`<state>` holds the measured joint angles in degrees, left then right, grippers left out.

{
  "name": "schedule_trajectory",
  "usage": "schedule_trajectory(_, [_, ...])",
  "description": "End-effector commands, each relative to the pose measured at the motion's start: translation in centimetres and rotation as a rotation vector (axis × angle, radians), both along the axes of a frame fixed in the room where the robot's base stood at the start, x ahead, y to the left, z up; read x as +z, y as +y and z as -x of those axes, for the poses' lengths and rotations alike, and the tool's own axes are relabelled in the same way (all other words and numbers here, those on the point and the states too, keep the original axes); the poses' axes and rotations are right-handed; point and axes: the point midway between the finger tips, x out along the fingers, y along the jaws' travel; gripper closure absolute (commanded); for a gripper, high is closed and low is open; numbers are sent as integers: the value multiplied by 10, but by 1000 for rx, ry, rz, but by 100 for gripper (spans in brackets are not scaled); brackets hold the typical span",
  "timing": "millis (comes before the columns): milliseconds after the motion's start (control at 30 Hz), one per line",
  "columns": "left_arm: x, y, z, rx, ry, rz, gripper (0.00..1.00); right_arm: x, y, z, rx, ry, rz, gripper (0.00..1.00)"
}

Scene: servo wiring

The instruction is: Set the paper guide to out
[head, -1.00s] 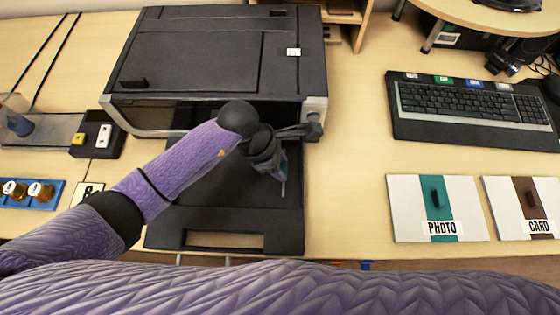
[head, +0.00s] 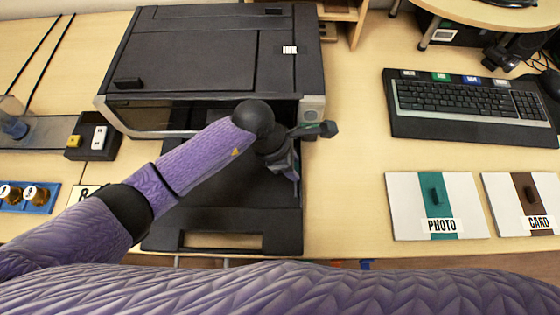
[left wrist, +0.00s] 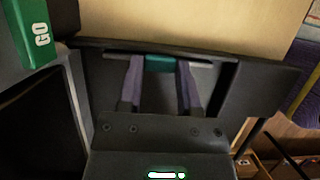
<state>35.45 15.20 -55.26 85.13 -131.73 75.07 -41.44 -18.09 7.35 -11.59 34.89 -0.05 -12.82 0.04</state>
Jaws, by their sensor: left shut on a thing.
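The paper guide (left wrist: 158,63) shows in the left wrist view as a teal piece on a dark bar at the tray's edge. My left gripper (left wrist: 158,80) has its two purple fingers on either side of it and is shut on it. In the head view my left gripper (head: 292,174) reaches down at the right side of the black paper tray (head: 215,215), in front of the printer (head: 215,60). The arm and wrist hide most of the guide there. My right gripper is not in view.
A green GO block (left wrist: 36,35) is close by in the left wrist view. White PHOTO (head: 404,205) and CARD (head: 500,205) panels lie at the right, below the keyboard (head: 470,108). The table between tray and PHOTO panel is clear.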

Motion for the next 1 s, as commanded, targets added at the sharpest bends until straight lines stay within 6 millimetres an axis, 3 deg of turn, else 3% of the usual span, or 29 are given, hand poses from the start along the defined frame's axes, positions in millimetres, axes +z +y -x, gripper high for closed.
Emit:
schedule_trajectory(200, [0,-1,0,1,0,1,100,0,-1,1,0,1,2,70])
schedule_trajectory(233, [0,-1,0,1,0,1,54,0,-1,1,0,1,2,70])
schedule_trajectory(400, [0,-1,0,1,0,0,21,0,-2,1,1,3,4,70])
schedule_trajectory(700, [5,1,0,1,-2,0,21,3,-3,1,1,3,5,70])
schedule_trajectory(1000, [73,28,-1,0,-5,-1,21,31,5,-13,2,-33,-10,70])
